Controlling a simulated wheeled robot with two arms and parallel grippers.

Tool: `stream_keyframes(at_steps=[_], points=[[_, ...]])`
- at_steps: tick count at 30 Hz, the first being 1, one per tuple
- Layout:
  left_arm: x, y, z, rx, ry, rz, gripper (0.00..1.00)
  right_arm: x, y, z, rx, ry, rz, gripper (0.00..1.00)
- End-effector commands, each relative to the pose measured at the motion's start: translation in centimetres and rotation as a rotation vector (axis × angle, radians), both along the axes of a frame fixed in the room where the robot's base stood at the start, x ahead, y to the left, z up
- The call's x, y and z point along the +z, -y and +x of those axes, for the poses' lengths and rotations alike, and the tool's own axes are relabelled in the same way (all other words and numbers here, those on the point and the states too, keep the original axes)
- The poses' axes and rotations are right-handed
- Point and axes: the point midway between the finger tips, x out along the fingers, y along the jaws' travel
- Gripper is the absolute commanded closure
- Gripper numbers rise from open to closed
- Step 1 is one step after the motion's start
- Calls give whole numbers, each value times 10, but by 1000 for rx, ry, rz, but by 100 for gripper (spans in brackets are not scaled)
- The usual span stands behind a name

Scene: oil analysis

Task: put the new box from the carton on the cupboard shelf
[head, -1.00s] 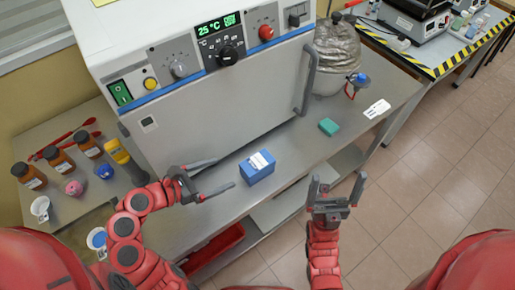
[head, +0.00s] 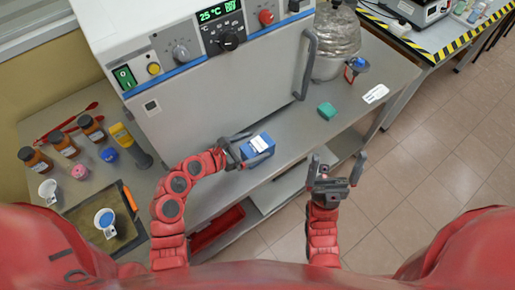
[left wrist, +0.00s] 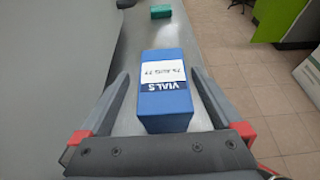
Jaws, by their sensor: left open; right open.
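A blue box (head: 266,140) with a white label stands on the grey bench in front of the large oven-like cabinet. In the left wrist view the box (left wrist: 163,105) reads "VIALS" on its top label. My left gripper (head: 260,146) is open with its fingers on either side of the box. In the left wrist view the open fingers (left wrist: 158,78) flank the box, with gaps visible. My right gripper (head: 336,168) is open and empty, right of the box and in front of the bench edge. I cannot make out a carton or an open cupboard shelf.
A small green block (head: 327,110) lies right of the box. A bagged vessel (head: 336,40) stands behind it. Brown bottles (head: 63,143) and a cup (head: 105,219) are on the left. A red bin (head: 216,229) sits on the lower shelf. Floor is clear at right.

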Motion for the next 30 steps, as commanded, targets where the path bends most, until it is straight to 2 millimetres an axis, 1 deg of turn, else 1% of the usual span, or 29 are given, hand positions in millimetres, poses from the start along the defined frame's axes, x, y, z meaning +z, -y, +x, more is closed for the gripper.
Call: stream_keyframes(at_steps=[3,9,12,19,20,21,23,24,26,30], points=[[-2,13,5,-7,-1,2,0,8,0,0,0,0,0,0],[-13,32,18,-4,1,2,0,13,0,0,0,0,0,0],[-16,36,22,-2,2,1,0,13,0,0,0,0,0,0],[-17,37,23,1,1,1,0,13,0,0,0,0,0,0],[-17,37,23,1,1,1,2,13,0,0,0,0,0,0],[-17,37,23,1,1,1,9,13,0,0,0,0,0,0],[-17,37,23,1,1,1,20,13,0,0,0,0,0,0],[-17,37,23,1,1,1,27,13,0,0,0,0,0,0],[-17,37,23,1,1,1,38,13,0,0,0,0,0,0],[-17,37,23,1,1,1,63,13,0,0,0,0,0,0]])
